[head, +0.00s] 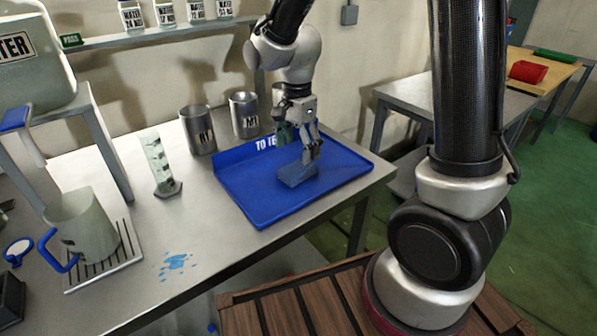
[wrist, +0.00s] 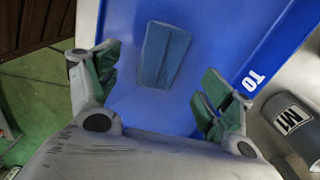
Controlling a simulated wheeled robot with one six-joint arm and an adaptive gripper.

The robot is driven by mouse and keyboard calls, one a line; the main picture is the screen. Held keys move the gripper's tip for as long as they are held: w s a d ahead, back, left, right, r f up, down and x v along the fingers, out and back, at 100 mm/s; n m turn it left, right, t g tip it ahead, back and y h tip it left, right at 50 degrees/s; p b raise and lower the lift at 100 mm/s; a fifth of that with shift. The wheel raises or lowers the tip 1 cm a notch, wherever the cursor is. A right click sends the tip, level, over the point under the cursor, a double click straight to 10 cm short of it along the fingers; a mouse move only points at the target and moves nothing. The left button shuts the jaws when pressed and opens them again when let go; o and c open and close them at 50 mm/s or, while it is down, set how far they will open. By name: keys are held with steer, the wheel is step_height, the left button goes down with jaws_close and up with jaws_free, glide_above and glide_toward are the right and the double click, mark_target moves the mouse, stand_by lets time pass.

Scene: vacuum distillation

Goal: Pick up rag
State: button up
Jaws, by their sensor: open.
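The rag (head: 298,174) is a small flat blue-grey block lying on the blue tray (head: 262,212). In the wrist view the rag (wrist: 163,55) lies on the tray floor, beyond and between my fingertips. My gripper (head: 312,152) is over the tray, just above the rag in the head view. In the wrist view my gripper (wrist: 155,85) has its two green-padded fingers wide apart with nothing between them. Whether the fingers touch the rag cannot be told from the head view.
A beaker (head: 84,226) with a blue handle is on a drip grate at the left. Blue spilled drops (head: 175,264) lie on the bench near the front edge.

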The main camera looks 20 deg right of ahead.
mark_target(298, 168)
step_height(298, 168, down, 6)
steer(key=shift+w+d+r, duration=0.1)
steer(key=shift+w, duration=0.05)
steer(key=c, duration=1.1)
step_height(298, 168, up, 10)
